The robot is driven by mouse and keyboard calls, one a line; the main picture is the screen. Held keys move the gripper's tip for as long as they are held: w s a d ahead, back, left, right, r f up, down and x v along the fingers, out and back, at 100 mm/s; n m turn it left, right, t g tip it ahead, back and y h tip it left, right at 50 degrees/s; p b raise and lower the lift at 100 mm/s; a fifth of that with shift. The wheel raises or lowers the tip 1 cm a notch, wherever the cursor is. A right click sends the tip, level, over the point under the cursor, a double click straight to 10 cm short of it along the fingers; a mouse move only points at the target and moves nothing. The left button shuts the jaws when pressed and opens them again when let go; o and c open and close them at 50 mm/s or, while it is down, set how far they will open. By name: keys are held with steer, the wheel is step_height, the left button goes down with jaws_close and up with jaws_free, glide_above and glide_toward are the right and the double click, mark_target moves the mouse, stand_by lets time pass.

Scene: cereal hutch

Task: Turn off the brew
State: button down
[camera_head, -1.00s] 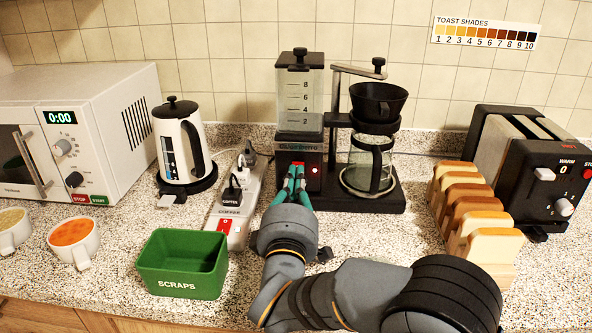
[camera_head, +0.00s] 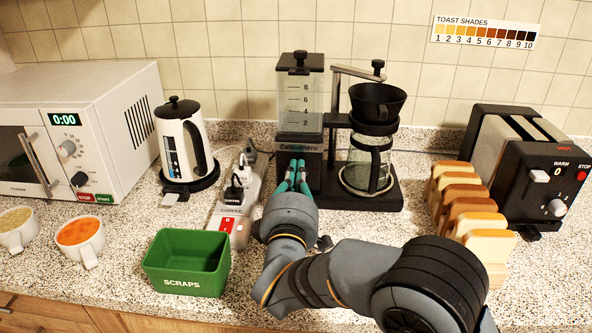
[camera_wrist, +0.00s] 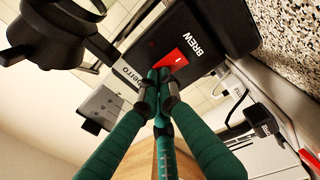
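The coffee maker (camera_head: 298,142) stands at the back middle, with a clear water tank (camera_head: 300,90) and a glass carafe (camera_head: 368,165) under its filter holder. Its red BREW switch (camera_wrist: 174,60) shows in the wrist view, partly behind my fingertips. My gripper (camera_head: 298,163) reaches to the coffee maker's front, and its green fingers are shut together with nothing between them. In the wrist view, my fingertips (camera_wrist: 160,78) are at the switch's edge; I cannot tell if they touch it. In the head view they hide the switch. No lit lamp shows on the front.
A power strip (camera_head: 232,215) with plugs and a red switch lies left of my gripper. A green SCRAPS bin (camera_head: 185,263) sits in front of it, a kettle (camera_head: 182,145) behind left. Bread slices (camera_head: 468,210) and a toaster (camera_head: 530,170) stand right.

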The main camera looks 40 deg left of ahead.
steer(key=r+b+v, duration=0.1)
steer(key=r+v, duration=0.1)
steer(key=v, duration=1.2)
steer(key=shift+r, duration=0.35)
steer(key=shift+w+a, duration=0.1)
steer(key=x, duration=0.9)
steer(key=s+d+f+b, duration=0.3)
steer(key=s+f, duration=0.1)
steer(key=s, duration=0.1)
steer(key=shift+t+b, duration=0.3)
steer(key=shift+t, duration=0.1)
steer(key=shift+s, duration=0.1)
steer(key=shift+r, duration=0.1)
